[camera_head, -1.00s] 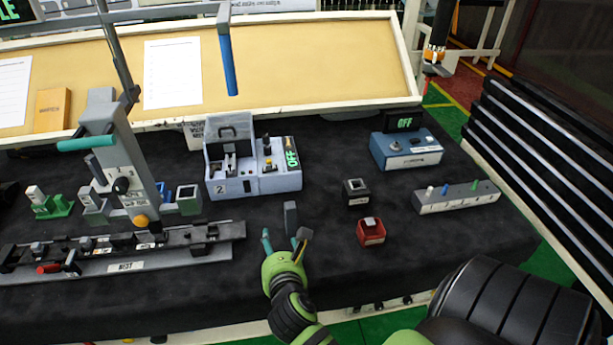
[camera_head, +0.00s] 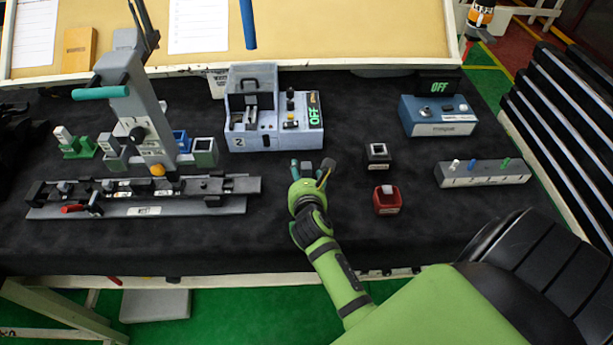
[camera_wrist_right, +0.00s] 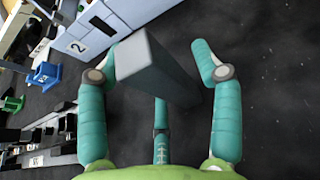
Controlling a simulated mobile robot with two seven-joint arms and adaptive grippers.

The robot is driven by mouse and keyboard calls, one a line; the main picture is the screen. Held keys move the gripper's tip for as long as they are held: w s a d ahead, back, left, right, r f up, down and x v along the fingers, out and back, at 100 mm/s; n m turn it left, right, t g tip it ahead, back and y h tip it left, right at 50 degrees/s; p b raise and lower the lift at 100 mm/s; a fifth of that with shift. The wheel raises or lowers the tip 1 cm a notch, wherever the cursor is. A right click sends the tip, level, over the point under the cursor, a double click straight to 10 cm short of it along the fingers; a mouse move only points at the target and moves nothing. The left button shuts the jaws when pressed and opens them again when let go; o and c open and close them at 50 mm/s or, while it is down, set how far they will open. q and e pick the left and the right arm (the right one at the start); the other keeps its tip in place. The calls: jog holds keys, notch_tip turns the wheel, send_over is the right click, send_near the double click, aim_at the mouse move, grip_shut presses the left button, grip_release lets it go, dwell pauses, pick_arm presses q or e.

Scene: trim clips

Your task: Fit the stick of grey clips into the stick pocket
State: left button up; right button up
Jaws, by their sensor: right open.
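A plain grey upright block, which looks like the stick of grey clips (camera_wrist_right: 158,68), stands between the spread fingers of my right gripper (camera_wrist_right: 160,75) in the right wrist view. The fingers are open, with dark cloth showing beside the block. In the head view my right gripper (camera_head: 311,168) is at the middle of the table, and the fingers partly hide the stick (camera_head: 308,168). I cannot tell for certain which opening is the stick pocket. A pale blue station marked 2 (camera_head: 252,140) with a raised lid stands behind the gripper. My left gripper is not in view.
A black block (camera_head: 377,151) and a red holder (camera_head: 388,204) stand right of the gripper. Farther right are a blue OFF box (camera_head: 438,128) and a grey peg bar (camera_head: 484,174). A lever press (camera_head: 132,95) and long rail (camera_head: 140,208) fill the left.

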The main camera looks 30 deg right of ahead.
jog(key=c, duration=1.3)
jog(key=shift+o, duration=0.2)
